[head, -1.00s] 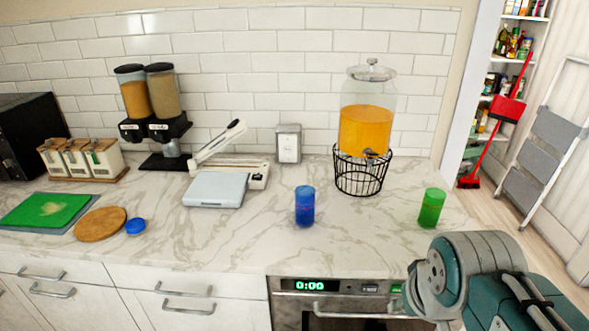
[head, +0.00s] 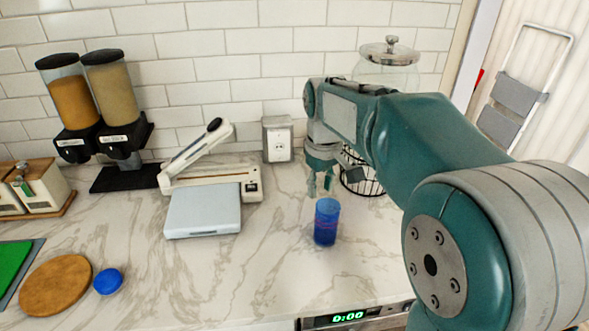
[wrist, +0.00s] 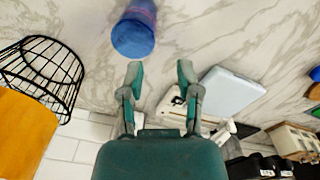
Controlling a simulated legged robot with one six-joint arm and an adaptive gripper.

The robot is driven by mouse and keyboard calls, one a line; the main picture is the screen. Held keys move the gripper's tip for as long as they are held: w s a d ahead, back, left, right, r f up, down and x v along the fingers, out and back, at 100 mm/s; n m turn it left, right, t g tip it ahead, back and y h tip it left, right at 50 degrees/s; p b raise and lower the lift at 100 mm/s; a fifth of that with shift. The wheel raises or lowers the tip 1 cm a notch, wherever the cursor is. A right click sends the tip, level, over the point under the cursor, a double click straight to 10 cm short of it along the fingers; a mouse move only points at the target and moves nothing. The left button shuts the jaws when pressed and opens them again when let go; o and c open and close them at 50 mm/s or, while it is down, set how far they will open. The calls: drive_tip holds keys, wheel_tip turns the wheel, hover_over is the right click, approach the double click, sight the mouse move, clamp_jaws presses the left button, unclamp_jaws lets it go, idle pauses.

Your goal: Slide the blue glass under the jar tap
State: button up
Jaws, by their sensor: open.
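The blue glass (head: 326,222) stands upright on the marble counter in the head view. It also shows at the top of the wrist view (wrist: 134,30), just beyond my fingertips. My gripper (head: 320,186) is open and empty, above and behind the glass in the head view; its two fingers (wrist: 160,72) are spread in the wrist view. The jar (head: 388,74) is mostly hidden behind my arm in the head view, with its lid showing. Its wire stand (wrist: 42,72) and orange contents (wrist: 22,125) show at the left of the wrist view. The tap is hidden.
A paper trimmer (head: 212,180) and a flat scale-like box (head: 204,210) stand left of the glass. A dispenser pair (head: 95,110) and a wooden board (head: 55,285) are farther left. A small metal box (head: 277,138) is by the wall. Counter around the glass is clear.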

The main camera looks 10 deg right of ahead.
drive_tip(key=w, duration=0.1)
hover_over(317, 240)
drive_tip(key=f, duration=1)
drive_tip(key=shift+w+d+f, duration=0.15)
drive_tip(key=shift+w+f, duration=0.1)
drive_tip(key=shift+a+f, duration=0.35)
drive_tip(key=shift+f, duration=0.05)
drive_tip(key=shift+d, duration=0.25)
clamp_jaws()
